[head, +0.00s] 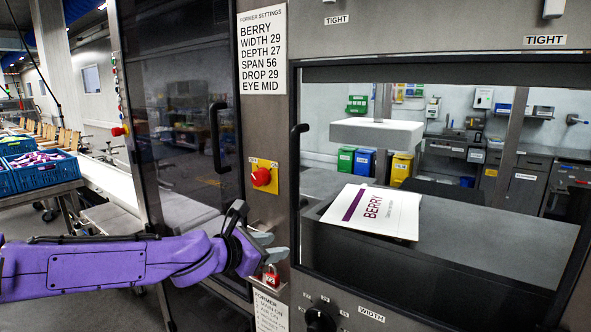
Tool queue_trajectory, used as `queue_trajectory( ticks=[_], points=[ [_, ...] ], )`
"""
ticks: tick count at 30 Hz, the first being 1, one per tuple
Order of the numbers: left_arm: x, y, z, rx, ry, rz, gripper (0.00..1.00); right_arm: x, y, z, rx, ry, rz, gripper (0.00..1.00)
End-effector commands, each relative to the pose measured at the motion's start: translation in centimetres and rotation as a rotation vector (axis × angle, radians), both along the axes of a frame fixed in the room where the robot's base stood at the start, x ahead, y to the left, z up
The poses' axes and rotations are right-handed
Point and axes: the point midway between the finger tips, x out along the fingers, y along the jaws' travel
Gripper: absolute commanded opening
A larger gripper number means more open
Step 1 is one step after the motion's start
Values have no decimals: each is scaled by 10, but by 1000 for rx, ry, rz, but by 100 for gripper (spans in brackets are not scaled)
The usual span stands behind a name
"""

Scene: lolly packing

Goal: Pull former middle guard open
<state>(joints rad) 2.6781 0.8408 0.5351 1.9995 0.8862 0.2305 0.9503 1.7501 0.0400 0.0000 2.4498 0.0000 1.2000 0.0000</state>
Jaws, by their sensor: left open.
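A dark glazed guard door (180,110) with a black vertical bar handle (219,136) stands left of the settings panel and looks shut. To the right, a black-framed guard window (430,70) has another black bar handle (299,160) on its left edge. No label shows which is the middle guard. My left gripper (276,246), on a purple arm from the left, is open and seems empty. It appears in front of the post between the two guards, below both handles and touching neither. My right gripper is not in view.
A black width knob (320,319) is lower right. A BERRY sheet (385,212) lies behind the window. Blue crates (45,178) stand far left.

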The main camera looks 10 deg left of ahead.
Motion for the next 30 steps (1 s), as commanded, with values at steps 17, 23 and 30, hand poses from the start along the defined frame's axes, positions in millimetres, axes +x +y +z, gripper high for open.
queue_trajectory(
  ticks=[17, 23, 30],
  points=[
    [18, -4, 186, -408, -168, -32, 44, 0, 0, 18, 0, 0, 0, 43],
    [54, -28, 188, -408, -169, -32, 44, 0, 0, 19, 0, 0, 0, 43],
    [71, -39, 188, -409, -170, -31, 44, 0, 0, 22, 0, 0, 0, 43]
  ],
)
